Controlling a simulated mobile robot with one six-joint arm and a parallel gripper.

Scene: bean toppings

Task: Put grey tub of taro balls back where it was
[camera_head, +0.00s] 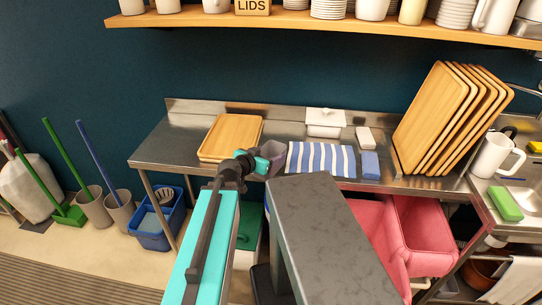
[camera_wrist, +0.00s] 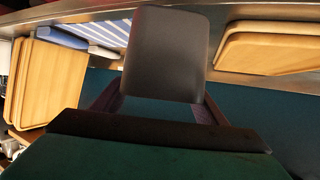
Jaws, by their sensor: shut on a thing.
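My gripper (camera_head: 262,162) is shut on a grey tub (camera_head: 274,153) at the front edge of the steel counter in the head view. In the wrist view the grey tub (camera_wrist: 168,50) sits between the two fingers (camera_wrist: 158,112), with one plain side facing the camera. The contents of the tub are not visible. I cannot tell whether the tub touches the counter or hangs just above it.
A wooden board stack (camera_head: 230,138) lies left on the counter (camera_head: 180,137). A striped cloth (camera_head: 320,158), blue block (camera_head: 370,165) and white lidded box (camera_head: 325,122) lie to the right, before leaning wooden trays (camera_head: 430,110). Bare steel shows behind the tub. A shelf (camera_head: 300,22) hangs above.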

